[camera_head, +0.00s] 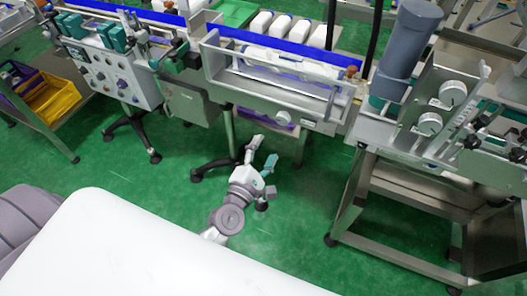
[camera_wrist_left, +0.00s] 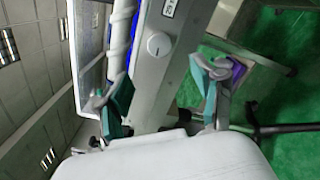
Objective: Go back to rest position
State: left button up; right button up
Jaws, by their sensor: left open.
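My left gripper (camera_head: 262,158) is in the lower middle of the head view, with its fingers pointing up and away toward the conveyor machine. Its two fingers are spread apart with nothing between them. In the left wrist view my left gripper (camera_wrist_left: 163,95) shows open teal fingertips, with the grey face of the machine (camera_wrist_left: 165,60) beyond them. My right gripper is not in view.
A steel table frame (camera_head: 400,190) stands at right. A yellow bin (camera_head: 52,102) is at far left. Green floor (camera_head: 150,180) is open between.

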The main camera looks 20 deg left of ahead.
pick_arm(q)
jog(key=shift+s, duration=0.25)
dwell(0.3)
jog(key=s+f+m+g+h, duration=0.1)
jog(key=s+f+m+g, duration=0.3)
jog(key=f, duration=0.6)
jog(key=s+d+f+m+g, duration=0.1)
jog(key=s+f+m, duration=0.3)
jog(key=f, duration=0.5)
jog(key=s+f+m+g+h, duration=0.1)
jog(key=s+f+m+g, duration=0.2)
jog(key=f+m, duration=0.5)
jog(key=s+a+f+m+g+y, duration=0.1)
jog(key=s+a+f+m+g, duration=0.1)
jog(key=s+f, duration=0.4)
jog(key=s+a+f+m+g, duration=0.2)
jog(key=s+f+m+g, duration=0.2)
jog(key=s+f, duration=0.3)
jog(key=s+a+f+m+g+y, duration=0.1)
jog(key=s+a+f+m+g, duration=0.2)
jog(key=s, duration=1.1)
notch_tip(320, 180, down, 4)
jog(key=shift+s+r+m+y, duration=0.2)
jog(key=shift+s+m+y, duration=0.15)
jog(key=shift+m, duration=0.65)
